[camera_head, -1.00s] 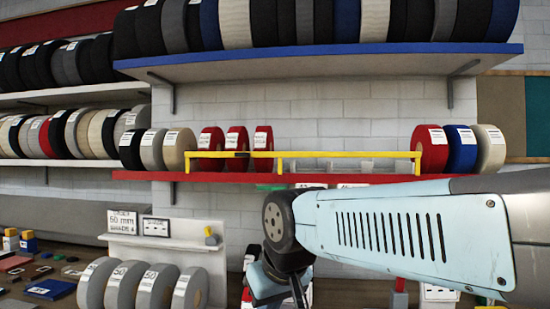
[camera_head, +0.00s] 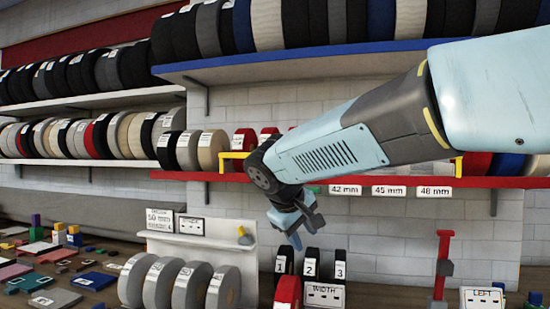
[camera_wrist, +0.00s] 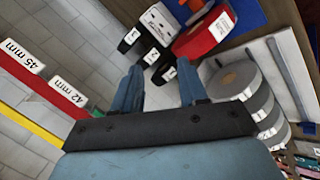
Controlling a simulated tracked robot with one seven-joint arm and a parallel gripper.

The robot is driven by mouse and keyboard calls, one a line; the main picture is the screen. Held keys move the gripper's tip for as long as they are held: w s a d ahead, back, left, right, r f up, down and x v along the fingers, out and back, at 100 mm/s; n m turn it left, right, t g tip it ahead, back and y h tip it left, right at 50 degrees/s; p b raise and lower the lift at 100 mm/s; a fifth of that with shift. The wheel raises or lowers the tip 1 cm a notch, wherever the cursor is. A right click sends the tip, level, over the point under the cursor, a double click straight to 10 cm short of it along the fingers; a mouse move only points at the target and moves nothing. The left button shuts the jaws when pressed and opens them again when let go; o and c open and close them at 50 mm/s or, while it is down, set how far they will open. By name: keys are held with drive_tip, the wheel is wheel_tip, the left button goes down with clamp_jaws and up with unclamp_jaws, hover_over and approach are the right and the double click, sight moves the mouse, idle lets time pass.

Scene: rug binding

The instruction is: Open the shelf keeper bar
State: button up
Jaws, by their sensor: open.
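The yellow keeper bar (camera_head: 236,156) runs along the front of the red shelf (camera_head: 420,182). My arm hides most of its middle; its left end and a short piece near its right end show. In the wrist view, a yellow strip (camera_wrist: 30,132) lies beside the red shelf edge (camera_wrist: 62,110) at lower left. My gripper (camera_head: 298,226) hangs below the red shelf, tilted downward and apart from the bar. In the wrist view its two blue fingers (camera_wrist: 160,88) are spread, with nothing between them.
Red rolls (camera_head: 244,139) stand behind the bar. A blue shelf (camera_head: 320,60) full of rolls hangs above. Below are grey rolls (camera_head: 190,287), black numbered rolls (camera_head: 311,263), a red roll (camera_wrist: 203,33) and a red post (camera_head: 442,262). Open space lies before the wall, right of my gripper.

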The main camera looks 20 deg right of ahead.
drive_tip(key=w+a+r+n+t+h, duration=0.25)
drive_tip(key=w+r+h, duration=0.25)
drive_tip(key=w+r, duration=0.45)
drive_tip(key=w+a+r+n+t+h, duration=0.15)
drive_tip(key=w+a+r+h, duration=0.4)
drive_tip(key=w, duration=0.75)
drive_tip(key=shift+m+t+y, duration=0.3)
drive_tip(key=shift+m+y, duration=0.2)
drive_tip(key=shift+y, duration=0.05)
drive_tip(key=x, duration=0.5)
drive_tip(key=r+x, duration=0.1)
drive_tip(key=x, duration=0.4)
drive_tip(key=r+x, duration=0.1)
drive_tip(key=x, duration=0.4)
drive_tip(key=shift+s+d, duration=0.2)
drive_tip(key=shift+d, duration=0.2)
drive_tip(key=shift+c, duration=0.2)
clamp_jaws()
